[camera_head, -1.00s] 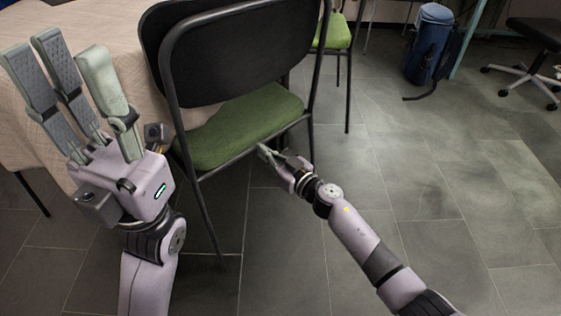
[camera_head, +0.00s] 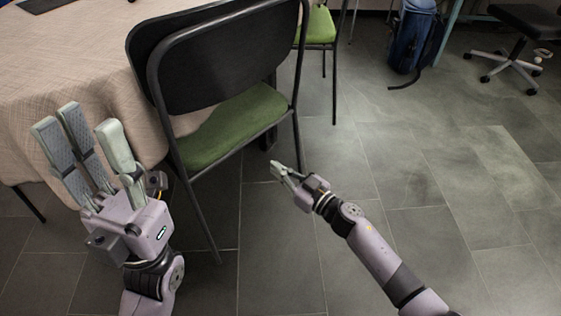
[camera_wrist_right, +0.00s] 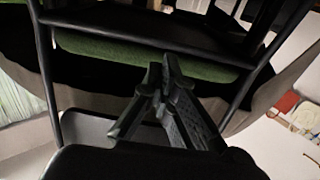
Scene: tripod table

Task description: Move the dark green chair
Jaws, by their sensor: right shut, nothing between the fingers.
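The dark green chair (camera_head: 238,122) has a green seat, a black backrest and thin black legs. It stands in the upper left middle of the head view, close to the table. My left gripper (camera_head: 78,120) is open and empty, its fingers pointing up, left of the chair and in front of the tablecloth. My right gripper (camera_head: 276,171) is shut and empty, just right of the chair and below the seat's level in the picture. In the right wrist view, the chair's seat (camera_wrist_right: 105,48) and frame lie beyond my shut right fingers (camera_wrist_right: 161,75); contact cannot be told.
The cloth-covered table (camera_head: 60,60) fills the upper left. A second green chair (camera_head: 317,25) stands behind. A blue backpack (camera_head: 412,40) and a wheeled office chair (camera_head: 515,60) are at the back right. The tiled floor (camera_head: 450,200) at right is clear.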

